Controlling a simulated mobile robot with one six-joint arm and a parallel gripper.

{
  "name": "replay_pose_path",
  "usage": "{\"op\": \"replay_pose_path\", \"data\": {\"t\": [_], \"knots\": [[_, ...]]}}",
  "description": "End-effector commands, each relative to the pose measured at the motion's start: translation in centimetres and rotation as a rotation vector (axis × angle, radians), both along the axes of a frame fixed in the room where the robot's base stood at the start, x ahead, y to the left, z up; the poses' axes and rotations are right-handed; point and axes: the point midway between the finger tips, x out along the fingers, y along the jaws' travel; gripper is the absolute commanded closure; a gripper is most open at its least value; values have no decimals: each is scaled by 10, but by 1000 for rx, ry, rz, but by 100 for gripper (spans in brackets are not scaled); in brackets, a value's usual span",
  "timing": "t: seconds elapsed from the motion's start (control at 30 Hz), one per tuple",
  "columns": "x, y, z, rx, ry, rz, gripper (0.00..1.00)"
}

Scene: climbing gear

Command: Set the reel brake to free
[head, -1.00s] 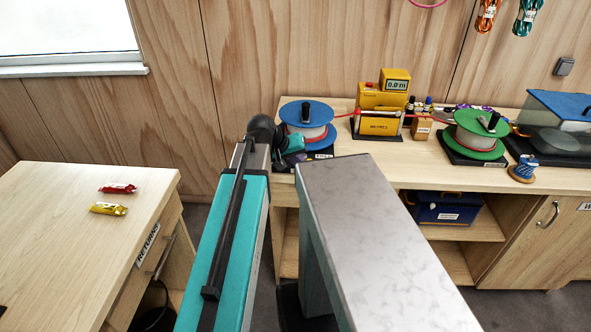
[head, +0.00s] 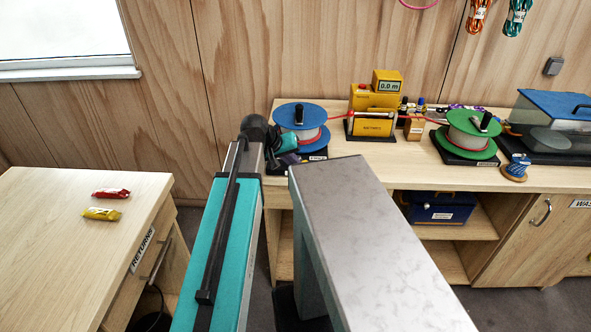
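A blue reel (head: 316,113) wound with pale line and red cord stands on a dark base on the back bench, with a black handle upright on top. A green reel (head: 483,128) with a similar handle stands on a black base farther right. A yellow meter (head: 372,119) reading 0.0 m sits between them, and red cord runs through it to both reels. My gripper (head: 290,160) is at the front left of the blue reel, mostly hidden behind my wrist. Its fingers are too small and covered to tell their opening. I cannot make out a brake lever on either reel.
A blue toolbox (head: 440,207) is on the shelf below. The returns table (head: 60,240) at left holds two wrapped bars.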

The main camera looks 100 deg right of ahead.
Motion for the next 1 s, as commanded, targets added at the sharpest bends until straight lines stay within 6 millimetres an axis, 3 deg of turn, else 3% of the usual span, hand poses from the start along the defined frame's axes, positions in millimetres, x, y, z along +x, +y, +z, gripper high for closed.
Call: {"op": "replay_pose_path", "data": {"t": [0.37, 0.6, 1.0], "knots": [[11, 5, 0, -1, 0, 3, 100], [35, 18, 0, 0, 0, 7, 100], [46, 41, 37, -3, 0, 7, 100]]}}
